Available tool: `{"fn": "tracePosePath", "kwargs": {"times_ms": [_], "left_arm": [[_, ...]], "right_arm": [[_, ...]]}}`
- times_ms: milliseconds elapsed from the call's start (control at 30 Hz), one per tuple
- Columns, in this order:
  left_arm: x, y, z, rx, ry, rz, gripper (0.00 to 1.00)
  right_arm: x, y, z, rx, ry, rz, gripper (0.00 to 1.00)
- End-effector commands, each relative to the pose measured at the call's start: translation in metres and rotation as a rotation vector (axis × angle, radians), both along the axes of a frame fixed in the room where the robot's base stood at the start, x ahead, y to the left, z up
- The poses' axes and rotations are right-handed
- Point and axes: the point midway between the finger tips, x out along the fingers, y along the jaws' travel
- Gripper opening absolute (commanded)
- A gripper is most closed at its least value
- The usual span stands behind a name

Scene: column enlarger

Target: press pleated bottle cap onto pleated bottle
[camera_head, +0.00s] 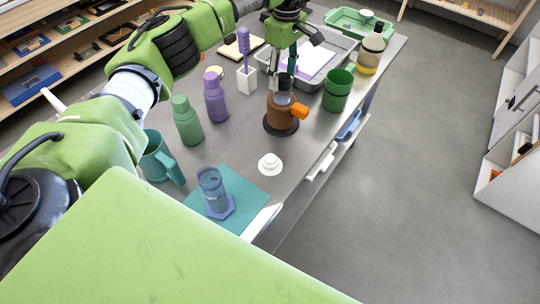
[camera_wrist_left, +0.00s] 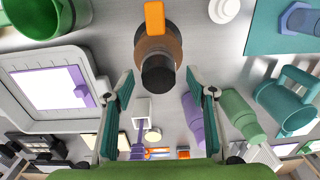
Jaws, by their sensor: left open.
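No pleats can be made out, so I cannot tell for sure which objects are the pleated bottle and its cap. My left gripper (camera_head: 284,66) is open and empty, with its fingers pointing down above a brown vessel (camera_head: 279,117). The vessel has an orange side part (camera_head: 300,111), a dark grey cylinder on top and a dark round base. In the left wrist view the grey cylinder (camera_wrist_left: 158,75) lies just ahead of the parted fingers (camera_wrist_left: 163,100). A white knobbed, cap-like piece (camera_head: 270,164) lies on the table. My right gripper is not in view.
Purple (camera_head: 215,100) and green (camera_head: 187,122) bottles and a teal mug (camera_head: 158,160) stand left. A clear blue cylinder (camera_head: 212,188) stands on a teal mat (camera_head: 248,192). A green cup (camera_head: 338,90), grey tray (camera_head: 345,53) and yellow-filled bottle (camera_head: 370,52) are right of the gripper.

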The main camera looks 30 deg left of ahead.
Motion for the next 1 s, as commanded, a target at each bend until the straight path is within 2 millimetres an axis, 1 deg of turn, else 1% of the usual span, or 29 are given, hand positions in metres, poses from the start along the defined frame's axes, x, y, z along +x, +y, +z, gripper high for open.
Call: {"fn": "tracePosePath", "kwargs": {"times_ms": [100, 1000], "left_arm": [[0.0, 0.0, 0.007, 0.0, 0.0, 0.001, 0.51], [0.001, 0.0, 0.042, 0.0, -0.001, 0.0, 0.51]], "right_arm": [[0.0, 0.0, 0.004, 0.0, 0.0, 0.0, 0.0], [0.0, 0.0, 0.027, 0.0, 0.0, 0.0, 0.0]]}}
